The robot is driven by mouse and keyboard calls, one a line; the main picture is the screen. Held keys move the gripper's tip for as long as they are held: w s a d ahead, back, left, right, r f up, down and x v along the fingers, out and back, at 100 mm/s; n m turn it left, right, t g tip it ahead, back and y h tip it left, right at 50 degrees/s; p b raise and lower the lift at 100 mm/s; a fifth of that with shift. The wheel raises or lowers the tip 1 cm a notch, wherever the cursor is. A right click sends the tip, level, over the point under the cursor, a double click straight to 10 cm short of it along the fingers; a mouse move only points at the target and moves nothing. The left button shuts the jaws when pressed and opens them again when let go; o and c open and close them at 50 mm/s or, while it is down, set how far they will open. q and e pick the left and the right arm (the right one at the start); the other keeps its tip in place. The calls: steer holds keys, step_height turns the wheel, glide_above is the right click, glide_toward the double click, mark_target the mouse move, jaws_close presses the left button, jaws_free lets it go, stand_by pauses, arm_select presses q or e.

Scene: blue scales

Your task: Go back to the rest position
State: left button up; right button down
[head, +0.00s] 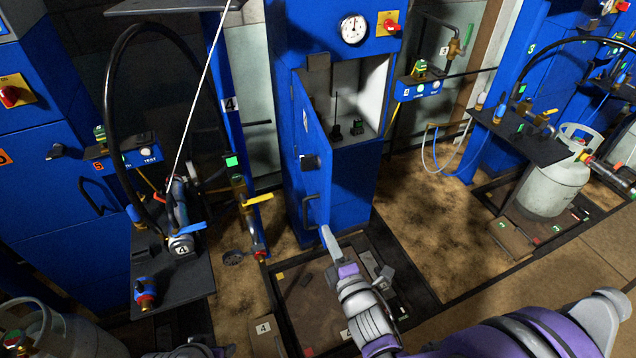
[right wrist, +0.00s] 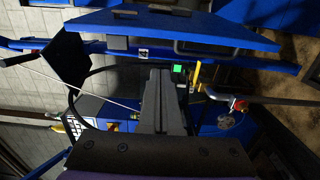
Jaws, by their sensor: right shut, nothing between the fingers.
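My right gripper (head: 328,236) is in the lower middle of the head view, at the end of my purple and grey arm. Its fingers are together and empty, pointing up the picture, just below the blue cabinet. They also show shut in the right wrist view (right wrist: 160,75). The blue cabinet (head: 352,195) stands behind it with its blue door (head: 310,150) swung open. I cannot tell whether the gripper touches the cabinet. I cannot make out my left gripper.
At left, a dark shelf (head: 185,285) carries valves and a black hose (head: 108,90). At right, a grey gas cylinder (head: 550,190) stands on another scale. Stained floor (head: 425,215) between them is clear.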

steer(key=s+d+r+m+g+h+p, duration=0.3)
steer(key=s+d+m+g+h+p, duration=0.2)
steer(key=d+m, duration=0.5)
steer(key=s+d+r+m+g+p, duration=0.1)
steer(key=s+r+m+g+p, duration=0.1)
steer(key=s+m+g+p, duration=0.2)
steer(key=s+m+g, duration=0.3)
steer(key=s+m, duration=0.4)
steer(key=s, duration=0.4)
steer(key=shift+r, duration=0.15)
